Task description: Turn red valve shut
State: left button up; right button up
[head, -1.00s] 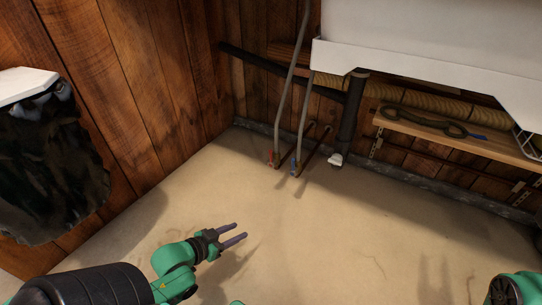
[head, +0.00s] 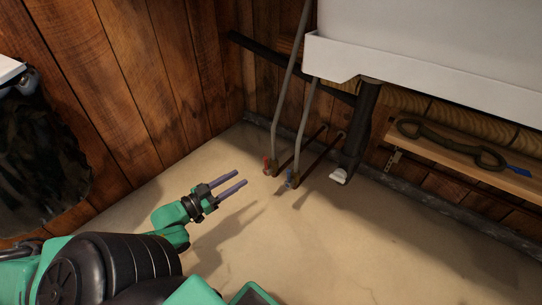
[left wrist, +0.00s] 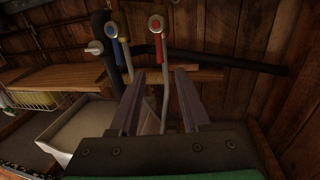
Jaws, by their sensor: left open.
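The red valve (head: 267,164) is a small red lever at the foot of the left grey pipe, low by the wall under the sink. In the left wrist view the red lever (left wrist: 157,45) hangs from its round fitting, ahead of the fingers. A blue valve (head: 289,180) sits just right of it; its blue lever (left wrist: 115,50) also shows in the left wrist view. My left gripper (head: 234,184) is open and empty, its two fingers pointing at the valves, a short gap to the left of the red one. My right gripper is out of view.
The white sink (head: 430,60) overhangs the pipes. A black drain pipe (head: 362,130) with a white fitting (head: 339,176) stands to their right. A wooden shelf (head: 440,150) holds a dark tool. The floor around my left gripper is clear.

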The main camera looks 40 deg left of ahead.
aim_at(266, 170)
pick_arm(q)
jog(key=w+b, duration=0.2)
jog(key=w, duration=0.1)
jog(key=w+d+b, duration=0.1)
jog(key=w+b, duration=0.1)
jog(key=w, duration=0.2)
jog(key=w+d+b, duration=0.1)
jog(key=w+b, duration=0.1)
jog(key=w, duration=0.2)
jog(key=shift+w+f+b, duration=0.2)
jog(key=shift+w+b, duration=0.05)
jog(key=shift+b, duration=0.05)
jog(key=shift+w+d+r, duration=0.1)
jog(key=shift+w+r, duration=0.05)
jog(key=shift+w, duration=0.15)
jog(key=shift+c, duration=0.3)
grip_shut()
